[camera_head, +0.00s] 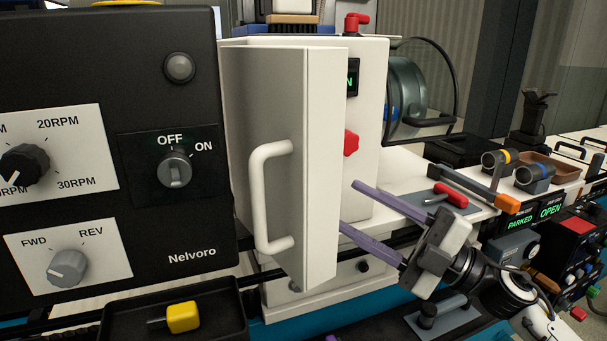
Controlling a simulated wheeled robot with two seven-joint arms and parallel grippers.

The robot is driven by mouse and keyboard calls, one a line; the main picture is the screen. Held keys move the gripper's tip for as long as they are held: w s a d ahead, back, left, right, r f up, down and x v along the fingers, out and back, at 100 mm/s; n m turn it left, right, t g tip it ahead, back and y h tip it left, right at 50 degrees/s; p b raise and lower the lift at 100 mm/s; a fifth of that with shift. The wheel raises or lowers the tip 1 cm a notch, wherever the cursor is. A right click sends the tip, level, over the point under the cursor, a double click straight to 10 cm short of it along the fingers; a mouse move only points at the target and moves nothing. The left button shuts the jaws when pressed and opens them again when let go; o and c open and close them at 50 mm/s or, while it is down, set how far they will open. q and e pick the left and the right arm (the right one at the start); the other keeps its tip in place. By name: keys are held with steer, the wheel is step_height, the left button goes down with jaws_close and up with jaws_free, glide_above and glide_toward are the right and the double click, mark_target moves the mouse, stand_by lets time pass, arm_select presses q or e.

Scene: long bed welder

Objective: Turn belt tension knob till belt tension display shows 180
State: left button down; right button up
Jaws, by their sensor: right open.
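A red star-shaped knob (351,142) sits on the white cabinet (372,120) in the middle of the view, partly behind the open white door. A small dark display (352,78) above it shows only a green "N"; the rest is hidden by the door. No label naming belt tension is readable, so I cannot tell whether these are the tension knob and display. My right gripper (348,204) is open and empty, its long purple fingers pointing left. It is below the red knob and beside the door's right edge. My left gripper is not in view.
The white door (318,160) with its handle (264,200) stands out towards me. A black control panel (110,120) with dials and an OFF/ON switch (174,168) fills the left. A tray (215,325) holds a yellow-handled tool (183,317). A red-handled tool (450,195) lies behind my right gripper.

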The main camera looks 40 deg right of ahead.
steer(key=p+x, duration=0.1)
steer(key=x, duration=0.8)
steer(key=shift+p, duration=0.35)
steer(key=c, duration=1.1)
